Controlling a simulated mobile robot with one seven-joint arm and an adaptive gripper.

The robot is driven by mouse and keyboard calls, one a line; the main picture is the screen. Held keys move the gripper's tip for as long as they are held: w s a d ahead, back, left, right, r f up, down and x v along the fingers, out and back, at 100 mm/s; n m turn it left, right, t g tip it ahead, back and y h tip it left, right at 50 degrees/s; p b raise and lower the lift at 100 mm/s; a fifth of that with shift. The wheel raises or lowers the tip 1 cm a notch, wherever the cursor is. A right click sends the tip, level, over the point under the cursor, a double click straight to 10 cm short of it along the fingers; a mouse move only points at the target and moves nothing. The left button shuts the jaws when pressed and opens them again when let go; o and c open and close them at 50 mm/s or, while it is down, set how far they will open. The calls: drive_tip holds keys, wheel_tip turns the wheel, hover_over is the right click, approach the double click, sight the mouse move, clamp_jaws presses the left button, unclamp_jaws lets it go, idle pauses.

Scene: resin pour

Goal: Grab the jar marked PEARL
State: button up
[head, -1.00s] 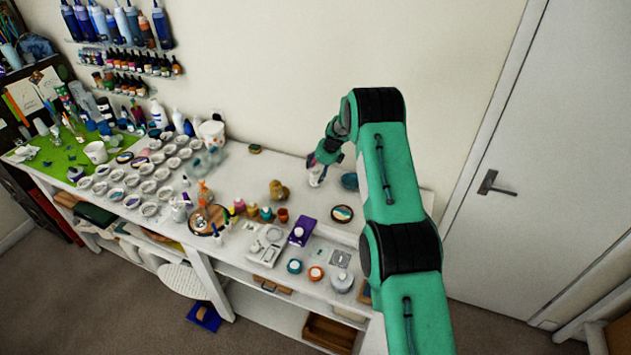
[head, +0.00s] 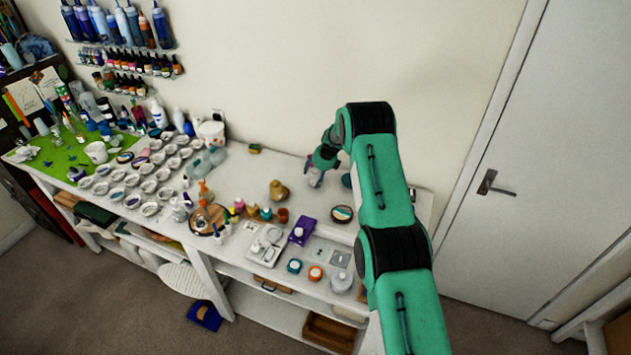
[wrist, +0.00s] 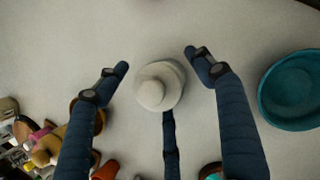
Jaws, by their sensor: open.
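A pale, white-topped jar (wrist: 162,88) stands on the table, seen from above in the wrist view. No marking on it is readable, so I cannot tell whether it says PEARL. My gripper (wrist: 157,62) is open around it, one dark blue finger at each side and a third below it in the picture. Gaps show between the jar and the two side fingers. I cannot tell whether the third finger touches it. In the head view the jar (head: 316,180) shows partly under my gripper (head: 320,165), near the wall.
A teal bowl (wrist: 292,92) stands close to the right of my fingers in the wrist view. A brown-yellow pot (head: 278,190) and a round, multicoloured-topped container (head: 341,214) stand nearby. Several cups and bottles crowd the table's left. Bare table lies behind the pot.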

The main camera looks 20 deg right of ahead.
drive_tip(key=shift+c, duration=0.5)
drive_tip(key=c, duration=1.3)
drive_tip(key=shift+r, duration=0.15)
drive_tip(key=shift+c, duration=0.8)
drive_tip(key=shift+r, duration=0.8)
drive_tip(key=shift+w+r, duration=0.1)
drive_tip(key=shift+r, duration=0.75)
drive_tip(key=s+a, duration=0.1)
drive_tip(key=s, duration=0.4)
drive_tip(key=s+a+r+b, duration=0.1)
drive_tip(key=s, duration=0.4)
drive_tip(key=s+a+b, duration=0.1)
drive_tip(key=s, duration=0.4)
drive_tip(key=shift+s+a+r, duration=0.25)
drive_tip(key=shift+s, duration=0.1)
